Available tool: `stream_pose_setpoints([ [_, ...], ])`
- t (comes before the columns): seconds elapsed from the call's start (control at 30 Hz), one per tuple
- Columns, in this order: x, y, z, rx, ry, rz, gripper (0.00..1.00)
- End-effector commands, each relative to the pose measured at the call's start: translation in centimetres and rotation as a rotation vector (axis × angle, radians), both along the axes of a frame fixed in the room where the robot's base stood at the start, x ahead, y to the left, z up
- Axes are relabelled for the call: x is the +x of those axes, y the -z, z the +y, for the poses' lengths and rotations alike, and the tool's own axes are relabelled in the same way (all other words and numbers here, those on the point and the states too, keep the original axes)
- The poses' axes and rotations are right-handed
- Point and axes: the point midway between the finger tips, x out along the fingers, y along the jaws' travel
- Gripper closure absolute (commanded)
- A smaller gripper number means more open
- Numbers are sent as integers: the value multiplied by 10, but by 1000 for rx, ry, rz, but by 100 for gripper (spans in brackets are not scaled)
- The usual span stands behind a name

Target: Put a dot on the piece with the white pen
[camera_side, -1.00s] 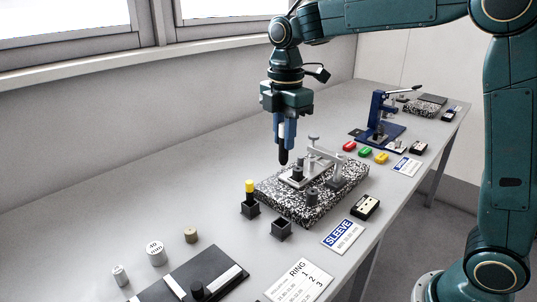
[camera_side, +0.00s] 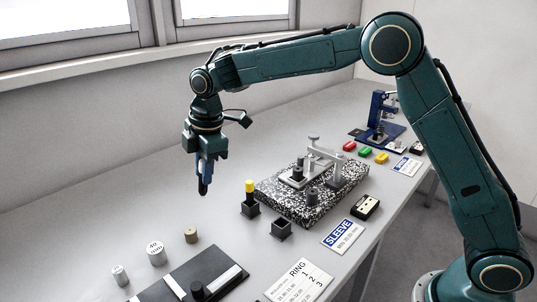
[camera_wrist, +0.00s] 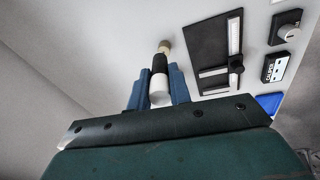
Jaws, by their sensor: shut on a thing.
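My gripper (camera_side: 204,185) is shut on the white pen and holds it upright above the bare table, left of the granite block. The pen's black lower end (camera_side: 203,188) points down, clear of the table. In the wrist view the white pen (camera_wrist: 159,90) shows its white body between the blue fingers and its black end beyond. On the speckled granite block (camera_side: 270,195) sits a metal fixture with a dark cylindrical piece (camera_side: 298,173) in it. I cannot tell whether that piece bears a dot.
Two black square cups stand before the block: one (camera_side: 250,209) holds a yellow-topped pen (camera_side: 249,187), the other (camera_side: 281,230) looks empty. A blue press (camera_side: 378,135) stands behind.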

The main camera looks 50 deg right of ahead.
Motion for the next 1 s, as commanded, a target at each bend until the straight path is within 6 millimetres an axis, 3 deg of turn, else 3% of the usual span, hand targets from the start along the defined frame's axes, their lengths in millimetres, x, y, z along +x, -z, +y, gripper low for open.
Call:
stream_pose_setpoints([
  [0.1,10,12,18,13,-1,-13,100],
  [0.3,16,19,30,25,1,-25,100],
  [0.67,17,23,31,25,1,-25,100],
  [1.0,16,43,31,25,0,-24,100],
])
